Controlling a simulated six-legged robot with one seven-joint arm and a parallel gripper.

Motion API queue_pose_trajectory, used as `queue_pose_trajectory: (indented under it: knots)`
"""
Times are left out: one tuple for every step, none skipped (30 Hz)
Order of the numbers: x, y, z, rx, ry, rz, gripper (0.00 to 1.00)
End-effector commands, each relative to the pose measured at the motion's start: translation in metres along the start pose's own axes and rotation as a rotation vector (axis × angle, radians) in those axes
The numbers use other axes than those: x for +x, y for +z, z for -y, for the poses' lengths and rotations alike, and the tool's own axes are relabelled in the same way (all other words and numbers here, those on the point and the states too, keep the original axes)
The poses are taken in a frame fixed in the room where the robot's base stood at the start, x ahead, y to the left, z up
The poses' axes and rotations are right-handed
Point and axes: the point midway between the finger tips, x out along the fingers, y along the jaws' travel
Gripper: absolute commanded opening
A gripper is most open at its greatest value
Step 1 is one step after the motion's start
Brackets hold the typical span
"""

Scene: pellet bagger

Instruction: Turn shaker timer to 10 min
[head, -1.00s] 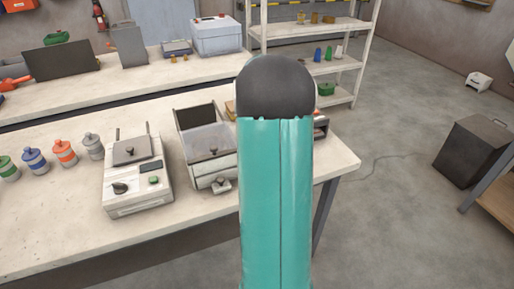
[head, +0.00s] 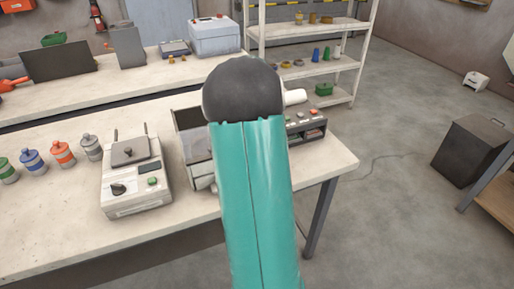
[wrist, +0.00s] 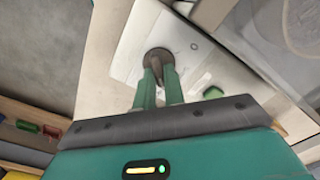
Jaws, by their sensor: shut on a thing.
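In the wrist view, my gripper (wrist: 162,92) has its two green fingers closed on a dark round knob (wrist: 158,60). The knob sits on a pale panel (wrist: 130,38), with a green button (wrist: 212,91) to its right. Any pointer or scale marks are too small or too covered to read, so the set time cannot be told. In the head view my teal arm hides the gripper and this knob.
On the bench (head: 60,220) stand a white device (head: 137,204) with its own black knob, several small coloured bottles (head: 63,153), an open grey bin (head: 190,145) and a button box (head: 308,128). A shelf rack (head: 330,64) stands behind.

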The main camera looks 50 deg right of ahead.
Motion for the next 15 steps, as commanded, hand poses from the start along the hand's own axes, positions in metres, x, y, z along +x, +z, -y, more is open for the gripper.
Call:
queue_pose_trajectory:
  knots:
    - [-0.0009,-0.0005,0.0006,0.034,-0.001,-0.003,0.0]
    - [-0.0009,-0.0005,0.0005,0.056,-0.001,-0.003,0.0]
    - [-0.0009,-0.0004,0.0005,0.083,-0.002,-0.003,0.0]
    - [-0.0009,-0.0004,0.0003,0.101,-0.002,-0.003,0.0]
    - [-0.0009,-0.0004,0.0002,0.12,-0.002,-0.003,0.0]
    - [-0.0009,-0.0004,0.0001,0.14,-0.002,-0.003,0.0]
    - [-0.0009,-0.0004,0.0,0.156,-0.002,-0.003,0.0]
    - [-0.0009,-0.0004,-0.0001,0.169,-0.002,-0.003,0.0]
    - [-0.0009,-0.0004,-0.0004,0.186,-0.002,-0.003,0.0]
    - [-0.0009,-0.0005,-0.0006,0.197,-0.002,-0.003,0.0]
    - [-0.0009,-0.0005,-0.0007,0.206,-0.002,-0.003,0.0]
    - [-0.001,-0.0006,-0.0009,0.217,-0.002,-0.003,0.0]
    - [-0.001,-0.0006,-0.001,0.225,-0.002,-0.003,0.0]
    - [-0.001,-0.0006,-0.001,0.23,-0.002,-0.003,0.0]
    - [-0.001,-0.0006,-0.001,0.236,-0.002,-0.003,0.0]
